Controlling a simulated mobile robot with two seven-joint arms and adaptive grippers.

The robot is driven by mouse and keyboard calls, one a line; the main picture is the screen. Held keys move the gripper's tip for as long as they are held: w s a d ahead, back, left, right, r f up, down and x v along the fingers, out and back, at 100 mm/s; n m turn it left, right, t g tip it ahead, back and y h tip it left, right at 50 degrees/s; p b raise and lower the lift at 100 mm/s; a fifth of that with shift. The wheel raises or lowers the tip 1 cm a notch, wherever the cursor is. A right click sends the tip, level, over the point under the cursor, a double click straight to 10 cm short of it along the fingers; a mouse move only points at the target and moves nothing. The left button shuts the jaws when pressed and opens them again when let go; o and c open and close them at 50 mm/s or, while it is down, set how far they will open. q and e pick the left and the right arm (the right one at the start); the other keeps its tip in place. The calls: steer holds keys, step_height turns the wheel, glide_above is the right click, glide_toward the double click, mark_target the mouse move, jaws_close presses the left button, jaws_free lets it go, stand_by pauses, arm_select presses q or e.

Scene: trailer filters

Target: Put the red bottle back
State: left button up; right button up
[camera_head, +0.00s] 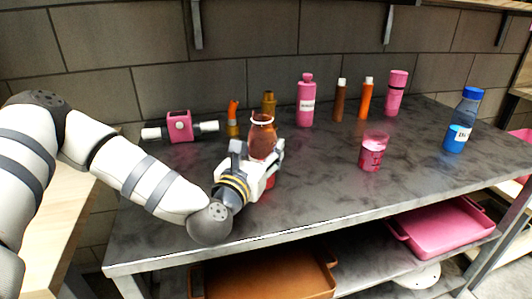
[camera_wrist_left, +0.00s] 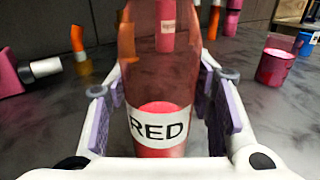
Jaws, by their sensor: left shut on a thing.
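The red bottle (camera_head: 262,141) is a translucent reddish bottle with a white ring near its top, upright at the table's left half in the head view. In the left wrist view the bottle (camera_wrist_left: 158,75) stands between the fingers, with its white RED label facing the camera and red content behind the label. My left gripper (camera_head: 260,164) is shut on the bottle's lower body and hides part of it. It also shows in the left wrist view (camera_wrist_left: 160,112). Whether the bottle's base touches the table cannot be told. My right gripper is not in view.
On the dark table (camera_head: 310,190), a pink fitting with white ends (camera_head: 180,127), pink bottle (camera_head: 306,101) and several slim bottles stand along the back. A pink beaker (camera_head: 373,152) and blue bottle (camera_head: 462,121) are to the right. A shelf below holds pink (camera_head: 440,228) and orange (camera_head: 262,277) trays.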

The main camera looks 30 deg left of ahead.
arm_select(q)
steer(key=shift+s+d+r, duration=0.15)
steer(key=shift+d+r, duration=0.05)
steer(key=shift+f, duration=0.2)
steer(key=o, duration=1)
steer(key=shift+a+f, duration=0.1)
steer(key=shift+f, duration=0.05)
steer(key=o, duration=0.4)
